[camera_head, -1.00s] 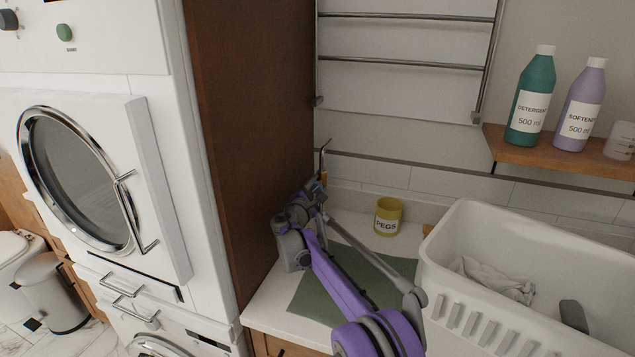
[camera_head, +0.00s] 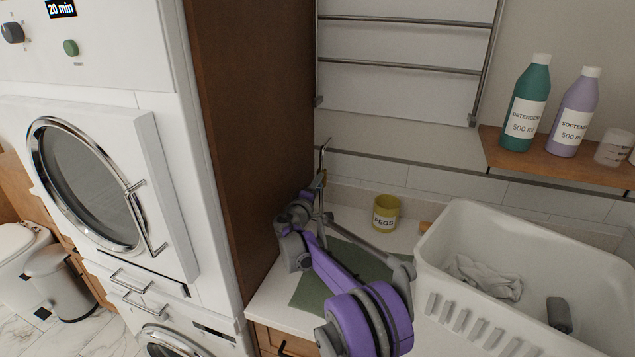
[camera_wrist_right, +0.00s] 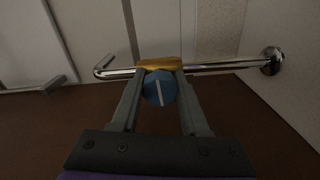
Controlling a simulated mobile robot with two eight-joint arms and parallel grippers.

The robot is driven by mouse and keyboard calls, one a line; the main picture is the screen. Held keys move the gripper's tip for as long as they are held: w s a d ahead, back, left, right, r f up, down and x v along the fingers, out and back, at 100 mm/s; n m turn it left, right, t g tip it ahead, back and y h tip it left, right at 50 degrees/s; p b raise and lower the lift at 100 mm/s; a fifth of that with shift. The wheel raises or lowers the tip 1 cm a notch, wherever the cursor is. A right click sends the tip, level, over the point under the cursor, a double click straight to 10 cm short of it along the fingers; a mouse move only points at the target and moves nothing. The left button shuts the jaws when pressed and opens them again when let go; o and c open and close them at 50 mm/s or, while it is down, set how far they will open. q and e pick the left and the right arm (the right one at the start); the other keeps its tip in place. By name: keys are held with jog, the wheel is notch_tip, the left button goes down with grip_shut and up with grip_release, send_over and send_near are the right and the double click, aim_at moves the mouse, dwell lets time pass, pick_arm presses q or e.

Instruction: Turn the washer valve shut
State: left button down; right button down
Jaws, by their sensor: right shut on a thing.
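The washer valve has a round blue knob (camera_wrist_right: 158,89) with a white line and a brass body (camera_wrist_right: 158,63) on a chrome pipe (camera_wrist_right: 220,66). In the right wrist view the line stands near upright, slightly tilted, roughly across the pipe. My right gripper (camera_wrist_right: 160,82) is shut on the knob, one finger on each side. In the head view the right gripper (camera_head: 317,192) is at the back left of the counter, by the wooden panel. The valve (camera_head: 322,178) is small there and partly hidden by the gripper. My left gripper is not in view.
A brown panel (camera_head: 240,120) stands close left of my right arm. The counter holds a yellow pegs pot (camera_head: 386,212), a green mat (camera_head: 310,290) and a white laundry basket (camera_head: 440,260). Detergent (camera_head: 527,105) and softener (camera_head: 573,115) stand on a shelf. Stacked machines (camera_head: 170,160) are at left.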

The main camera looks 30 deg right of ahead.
jog(key=shift+m, duration=0.6)
jog(key=shift+c, duration=2)
grip_release()
jog(key=shift+a, duration=0.1)
jog(key=b+v, duration=0.1)
jog(key=v, duration=0.9)
jog(key=shift+s+a, duration=0.25)
